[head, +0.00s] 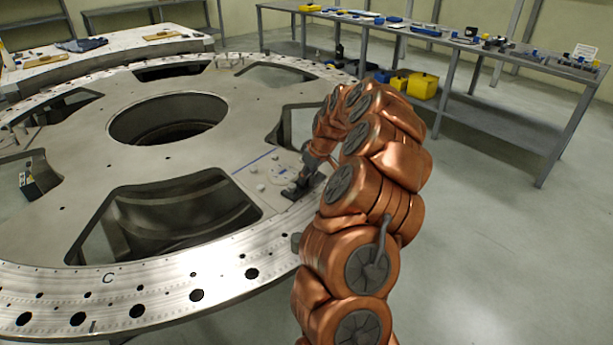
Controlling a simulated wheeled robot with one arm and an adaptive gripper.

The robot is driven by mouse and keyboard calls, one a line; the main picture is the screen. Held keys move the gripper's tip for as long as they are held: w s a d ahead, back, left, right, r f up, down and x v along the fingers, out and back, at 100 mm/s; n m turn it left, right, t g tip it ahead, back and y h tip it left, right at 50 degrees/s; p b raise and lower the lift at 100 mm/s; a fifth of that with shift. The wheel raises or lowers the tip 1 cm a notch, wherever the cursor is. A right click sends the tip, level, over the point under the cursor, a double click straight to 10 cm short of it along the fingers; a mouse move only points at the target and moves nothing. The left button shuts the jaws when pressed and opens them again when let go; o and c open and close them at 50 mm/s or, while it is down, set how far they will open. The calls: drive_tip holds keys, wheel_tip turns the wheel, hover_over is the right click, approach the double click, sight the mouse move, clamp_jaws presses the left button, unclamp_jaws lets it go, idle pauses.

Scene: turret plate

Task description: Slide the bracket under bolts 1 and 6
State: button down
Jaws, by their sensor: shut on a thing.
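The large round metal turret plate (85,190) fills the left and middle of the head view. My gripper (294,190) is low over its right part, beside a blue line drawn on the metal. It is shut on a small piece, taken to be the bracket, which is mostly hidden by the dark fingers. Small round bolt heads (261,187) show just left of the gripper. Their numbers cannot be read, so I cannot tell bolts 1 and 6 apart. Whether the bracket touches or lies under any bolt is too small to tell.
The plate has a round central hole (168,118) and several large cut-outs, one (165,225) left of the gripper. A small dark box (28,182) stands at far left. A grey workbench (470,47) with tools and yellow bins (422,86) stands behind at right. Floor at right is clear.

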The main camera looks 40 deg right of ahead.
drive_tip(key=c, duration=0.9)
unclamp_jaws()
drive_tip(key=shift+r, duration=0.15)
drive_tip(key=shift+r+b, duration=0.5)
drive_tip(key=shift+r, duration=0.85)
drive_tip(key=shift+r, duration=0.1)
drive_tip(key=v, duration=0.2)
drive_tip(key=s+b+v, duration=0.1)
drive_tip(key=v, duration=0.4)
drive_tip(key=shift+s+f, duration=0.15)
drive_tip(key=shift+f, duration=0.15)
